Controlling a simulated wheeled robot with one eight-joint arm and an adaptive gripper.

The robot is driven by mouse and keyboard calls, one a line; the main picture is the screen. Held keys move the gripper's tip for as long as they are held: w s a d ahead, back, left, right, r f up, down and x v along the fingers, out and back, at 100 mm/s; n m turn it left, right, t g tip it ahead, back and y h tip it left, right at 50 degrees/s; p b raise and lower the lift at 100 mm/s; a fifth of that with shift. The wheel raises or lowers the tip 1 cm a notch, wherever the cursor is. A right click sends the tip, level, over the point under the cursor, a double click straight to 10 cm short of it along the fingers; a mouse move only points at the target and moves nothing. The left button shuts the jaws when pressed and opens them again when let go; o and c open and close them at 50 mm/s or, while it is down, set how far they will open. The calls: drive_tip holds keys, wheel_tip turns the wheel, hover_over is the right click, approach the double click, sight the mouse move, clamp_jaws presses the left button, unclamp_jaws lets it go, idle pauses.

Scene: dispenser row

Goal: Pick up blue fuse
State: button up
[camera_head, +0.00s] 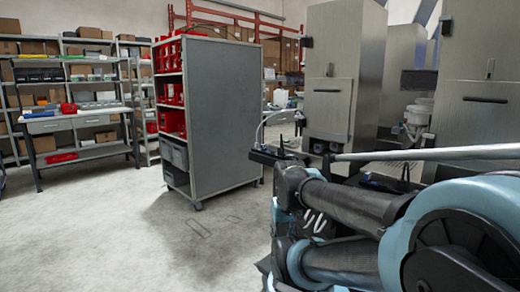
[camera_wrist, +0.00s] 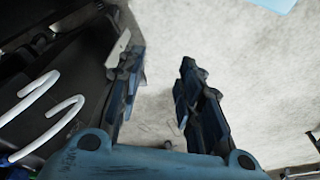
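I cannot make out a blue fuse in either view. My gripper (camera_wrist: 160,62) is open in the wrist view, with its two dark fingers well apart. Only pale concrete floor shows between the fingers, and nothing is held. In the head view my blue and black arm fills the lower right; I cannot clearly make out the fingers there.
A wheeled grey cabinet with red bins (camera_head: 222,115) stands mid-room. A workbench (camera_head: 75,125) and shelves are at the left. Tall grey dispenser cabinets (camera_head: 340,70) stand behind my arm. A pale blue patch (camera_wrist: 276,5) lies at the wrist view's top. Floor at left is clear.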

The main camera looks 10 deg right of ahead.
drive_tip(key=shift+w+d, duration=0.15)
drive_tip(key=shift+w, duration=0.2)
drive_tip(key=shift+o, duration=0.6)
drive_tip(key=shift+o, duration=1.4)
drive_tip(key=shift+s+r, duration=0.15)
drive_tip(key=shift+r, duration=0.1)
drive_tip(key=w+d+r+m+t+y, duration=0.1)
drive_tip(key=w+d+r+m, duration=0.1)
drive_tip(key=w+r+m, duration=1.5)
drive_tip(key=w+d+r+m+y, duration=0.2)
drive_tip(key=w+r+m, duration=1)
drive_tip(key=w+r, duration=0.8)
approach(264, 149)
drive_tip(key=shift+w+a+f, duration=0.1)
drive_tip(key=shift+w+a, duration=0.3)
drive_tip(key=shift+a, duration=0.25)
drive_tip(key=shift+w+d+x, duration=0.1)
drive_tip(key=shift+d+x, duration=0.1)
drive_tip(key=shift+x, duration=1.4)
drive_tip(key=shift+w+d+x, duration=0.15)
drive_tip(key=shift+x, duration=1.5)
